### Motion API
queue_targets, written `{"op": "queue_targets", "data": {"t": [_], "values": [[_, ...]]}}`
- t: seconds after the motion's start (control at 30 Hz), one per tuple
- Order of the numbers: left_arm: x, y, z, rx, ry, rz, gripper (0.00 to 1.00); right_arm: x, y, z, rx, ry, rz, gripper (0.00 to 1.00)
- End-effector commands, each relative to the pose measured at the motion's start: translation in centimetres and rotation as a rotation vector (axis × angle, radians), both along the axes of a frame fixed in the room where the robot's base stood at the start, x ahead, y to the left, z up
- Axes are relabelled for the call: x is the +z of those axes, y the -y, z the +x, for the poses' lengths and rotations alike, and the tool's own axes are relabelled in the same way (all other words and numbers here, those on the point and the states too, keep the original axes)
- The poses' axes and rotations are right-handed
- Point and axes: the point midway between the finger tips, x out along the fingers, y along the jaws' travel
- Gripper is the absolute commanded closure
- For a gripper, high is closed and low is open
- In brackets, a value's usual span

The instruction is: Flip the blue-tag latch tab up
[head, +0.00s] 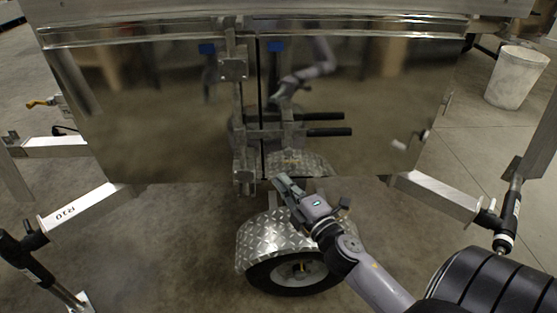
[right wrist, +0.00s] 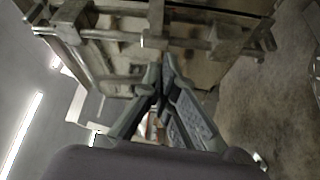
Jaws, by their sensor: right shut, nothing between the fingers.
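A blue tag (head: 275,46) sits high on the polished trailer door, just right of the door seam. A second blue patch (head: 207,48) shows left of the seam; I cannot tell whether it is a tag or a reflection. The latch hardware (head: 238,110) runs down the seam, with two black-gripped handles (head: 325,132) pointing right. The latch tab itself is too small to make out. My right gripper (head: 282,182) is shut and empty, below the handles, near the door's lower edge. In the right wrist view its fingertips (right wrist: 162,65) meet below metal latch bars (right wrist: 150,42). My left gripper is out of view.
A trailer wheel (head: 295,272) under a diamond-plate fender (head: 262,240) stands below my right gripper. Metal support legs (head: 85,207) reach out on both sides. A white bin (head: 515,77) stands at the far right. The floor between is open.

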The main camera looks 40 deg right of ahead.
Motion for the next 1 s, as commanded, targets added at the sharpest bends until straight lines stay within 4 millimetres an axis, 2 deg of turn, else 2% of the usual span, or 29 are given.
{"op": "queue_targets", "data": {"t": [0.17, 0.63, 0.67, 0.8, 1.0], "values": [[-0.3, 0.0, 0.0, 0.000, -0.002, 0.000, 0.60, 0.2, 0.1, 1.5, 0.000, 0.002, 0.000, 1.00], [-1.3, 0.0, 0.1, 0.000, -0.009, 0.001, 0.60, 0.9, 0.7, 10.3, -0.001, 0.002, 0.000, 1.00], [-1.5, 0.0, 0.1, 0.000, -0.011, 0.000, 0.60, 0.4, 1.3, 9.8, -0.003, -0.002, -0.002, 1.00], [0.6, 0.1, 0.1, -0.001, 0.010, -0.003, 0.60, 0.1, 3.0, 9.0, -0.001, -0.003, -0.001, 1.00], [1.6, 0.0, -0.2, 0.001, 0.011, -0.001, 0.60, 0.0, 4.1, 8.5, -0.001, -0.001, 0.002, 1.00]]}}
